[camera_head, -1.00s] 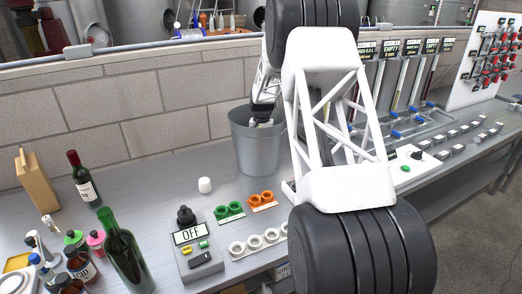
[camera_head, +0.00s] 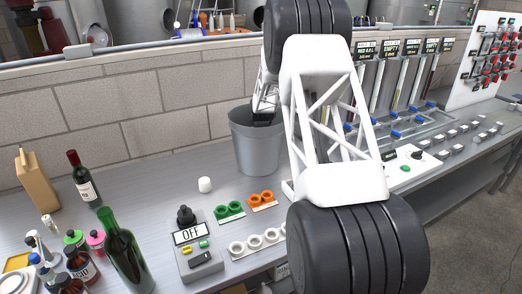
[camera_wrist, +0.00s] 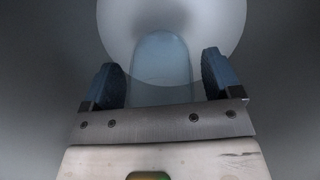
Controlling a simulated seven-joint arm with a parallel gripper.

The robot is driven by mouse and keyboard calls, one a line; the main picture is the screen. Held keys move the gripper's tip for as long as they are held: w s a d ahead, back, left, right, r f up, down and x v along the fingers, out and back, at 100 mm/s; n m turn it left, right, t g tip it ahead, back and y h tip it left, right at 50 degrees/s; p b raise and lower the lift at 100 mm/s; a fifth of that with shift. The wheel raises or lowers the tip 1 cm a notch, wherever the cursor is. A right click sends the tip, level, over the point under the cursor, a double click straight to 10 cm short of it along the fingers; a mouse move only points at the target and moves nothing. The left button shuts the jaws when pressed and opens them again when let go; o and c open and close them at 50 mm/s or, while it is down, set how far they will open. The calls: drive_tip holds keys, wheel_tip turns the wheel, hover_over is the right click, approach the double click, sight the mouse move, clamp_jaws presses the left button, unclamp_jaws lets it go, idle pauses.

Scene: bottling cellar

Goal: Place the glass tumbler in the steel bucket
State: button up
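The grey steel bucket (camera_head: 256,150) stands upright on the bench by the brick wall in the head view. My arm reaches down into its mouth, and the bucket wall hides my fingers. In the wrist view, my gripper (camera_wrist: 160,66) is inside the bucket, over its pale round bottom (camera_wrist: 222,18). A pale blue, see-through shape, the glass tumbler (camera_wrist: 163,82), lies between my two dark fingers. A narrow gap shows on each side of it, so the fingers look open around it. Whether the tumbler rests on the bottom cannot be told.
A white cup-like piece (camera_head: 205,185), green rings (camera_head: 230,211) and orange rings (camera_head: 262,200) lie in front of the bucket. A device reading OFF (camera_head: 196,245) stands nearer. Bottles (camera_head: 125,250) stand at left. Racks and valves are at right.

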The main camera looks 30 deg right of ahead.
drive_tip(key=shift+o, duration=0.3)
drive_tip(key=shift+r, duration=0.1)
wheel_tip(320, 180, up, 12)
drive_tip(key=w, duration=0.1)
drive_tip(key=shift+d, duration=0.4)
drive_tip(key=shift+w, duration=0.1)
idle(0.3)
idle(0.5)
